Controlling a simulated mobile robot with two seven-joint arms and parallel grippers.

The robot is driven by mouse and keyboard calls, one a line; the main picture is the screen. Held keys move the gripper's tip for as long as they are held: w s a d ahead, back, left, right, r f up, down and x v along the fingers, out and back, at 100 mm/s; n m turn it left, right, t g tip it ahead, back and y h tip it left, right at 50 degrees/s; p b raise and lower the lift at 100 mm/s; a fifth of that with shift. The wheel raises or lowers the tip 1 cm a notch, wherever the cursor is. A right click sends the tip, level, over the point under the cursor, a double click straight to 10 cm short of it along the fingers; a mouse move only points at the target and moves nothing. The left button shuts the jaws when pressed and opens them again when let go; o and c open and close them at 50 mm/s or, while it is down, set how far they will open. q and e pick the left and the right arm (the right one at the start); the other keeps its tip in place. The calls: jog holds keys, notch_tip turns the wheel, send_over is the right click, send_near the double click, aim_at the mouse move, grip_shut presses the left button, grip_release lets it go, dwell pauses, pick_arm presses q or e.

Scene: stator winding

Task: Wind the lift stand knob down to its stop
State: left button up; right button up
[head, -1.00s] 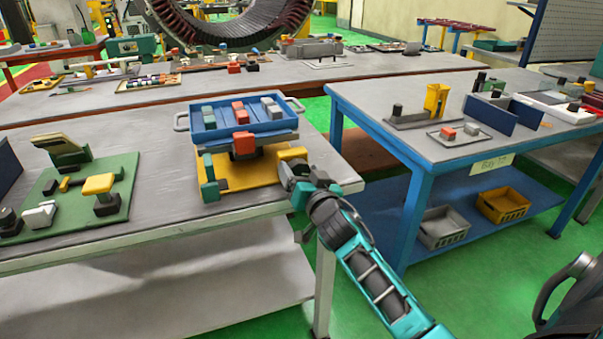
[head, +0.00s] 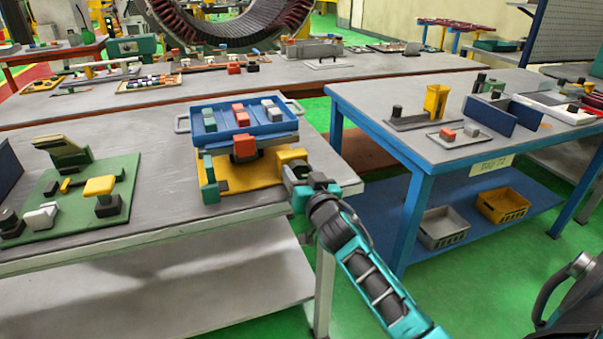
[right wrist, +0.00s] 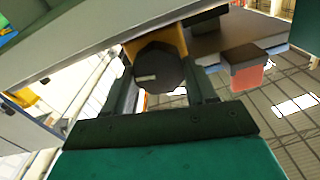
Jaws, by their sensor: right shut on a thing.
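The lift stand has a yellow base (head: 240,176) on the grey table and carries a blue tray (head: 206,139) with red and grey blocks in it. A red block (head: 243,147) shows at the front just under the tray. My right gripper (head: 291,174) is at the stand's right side. In the right wrist view the dark, faceted knob (right wrist: 158,68) with a pale mark sits between the two fingers of my right gripper (right wrist: 163,80), which is shut on it. In the head view the gripper hides the knob. My left gripper is not in view.
A green board (head: 70,213) with yellow, white and black parts lies left of the stand. A blue-legged table (head: 400,115) stands to the right, with baskets (head: 503,204) on its lower shelf. A gap of green floor separates the tables.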

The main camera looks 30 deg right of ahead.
jog(key=n, duration=0.2)
jog(key=shift+n+p, duration=0.3)
jog(key=shift+p, duration=0.1)
jog(key=n, duration=0.2)
jog(key=shift+a+n+p, duration=0.1)
jog(key=shift+n+p, duration=0.25)
jog(key=shift+n, duration=0.05)
jog(key=n, duration=0.3)
jog(key=shift+n+p, duration=0.3)
jog(key=n, duration=0.6)
jog(key=shift+a+f, duration=0.15)
jog(key=n, duration=0.3)
jog(key=shift+f+p, duration=0.1)
jog(key=shift+p, duration=0.2)
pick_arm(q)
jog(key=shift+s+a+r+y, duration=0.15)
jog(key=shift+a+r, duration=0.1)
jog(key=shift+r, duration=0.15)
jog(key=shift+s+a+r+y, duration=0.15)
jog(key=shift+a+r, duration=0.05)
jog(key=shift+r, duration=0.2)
pick_arm(e)
jog(key=shift+n, duration=1)
